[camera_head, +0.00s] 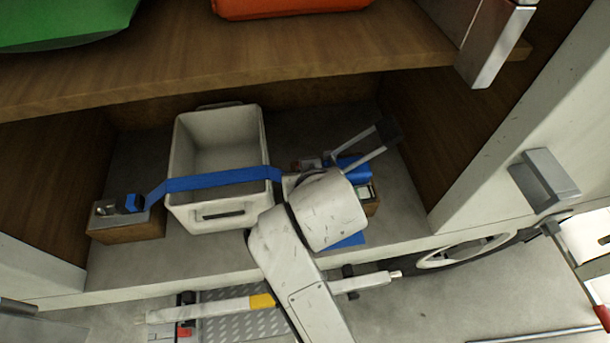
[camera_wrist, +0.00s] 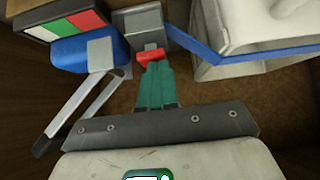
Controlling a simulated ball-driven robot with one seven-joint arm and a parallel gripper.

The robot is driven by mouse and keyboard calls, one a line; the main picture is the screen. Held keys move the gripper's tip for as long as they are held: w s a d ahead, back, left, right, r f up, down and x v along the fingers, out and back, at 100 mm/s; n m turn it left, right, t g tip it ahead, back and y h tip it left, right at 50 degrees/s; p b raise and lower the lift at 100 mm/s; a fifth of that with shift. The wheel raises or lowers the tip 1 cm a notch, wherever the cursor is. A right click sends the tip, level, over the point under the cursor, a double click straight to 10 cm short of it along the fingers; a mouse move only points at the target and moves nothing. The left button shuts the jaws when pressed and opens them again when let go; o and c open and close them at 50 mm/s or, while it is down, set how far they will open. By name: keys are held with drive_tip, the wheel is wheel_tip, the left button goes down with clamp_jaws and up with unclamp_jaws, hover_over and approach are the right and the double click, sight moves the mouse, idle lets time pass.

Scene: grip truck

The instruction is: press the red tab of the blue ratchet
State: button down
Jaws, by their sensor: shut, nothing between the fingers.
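The blue ratchet (camera_wrist: 80,52) is at the upper left in the wrist view, with its grey forked handle (camera_wrist: 80,112) swung out toward the lower left. In the head view the blue ratchet (camera_head: 350,168) shows partly behind my arm, its handle pointing to the upper right. The red tab (camera_wrist: 150,56) is right at the tips of my gripper (camera_wrist: 153,72), next to a grey metal part. My gripper's teal fingers are shut together with nothing between them. They seem to meet the tab, but I cannot tell whether they press it. My wrist hides the fingers in the head view.
A blue strap (camera_head: 215,181) crosses the front of a white crate (camera_head: 172,190) to a wooden block (camera_head: 130,231) at left. A wooden shelf (camera_head: 200,75) hangs above. A white, green and red panel (camera_wrist: 62,20) sits beside the ratchet.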

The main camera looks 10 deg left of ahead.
drive_tip(key=v, duration=1.1)
drive_tip(key=shift+w+r+b, duration=0.3)
drive_tip(key=shift+r, duration=0.2)
drive_tip(key=shift+a, duration=0.1)
drive_tip(key=s+d+f+m+g+h, duration=0.1)
drive_tip(key=s+d+f+g, duration=0.15)
drive_tip(key=d+f, duration=0.6)
drive_tip(key=s+d+f+m+g+h, duration=0.1)
drive_tip(key=s+d+f+h, duration=0.15)
drive_tip(key=d+f, duration=0.6)
drive_tip(key=s+d+f+m+g, duration=0.1)
drive_tip(key=s+d+f+g, duration=0.1)
drive_tip(key=s+d+f, duration=0.2)
drive_tip(key=s+d+f+m+g+b, duration=0.1)
drive_tip(key=s+d+f+g, duration=0.1)
drive_tip(key=s+d+f, duration=0.2)
drive_tip(key=s+d+y, duration=0.1)
drive_tip(key=s+d, duration=0.2)
drive_tip(key=s, duration=0.5)
drive_tip(key=shift+d, duration=0.4)
drive_tip(key=shift+f, duration=0.1)
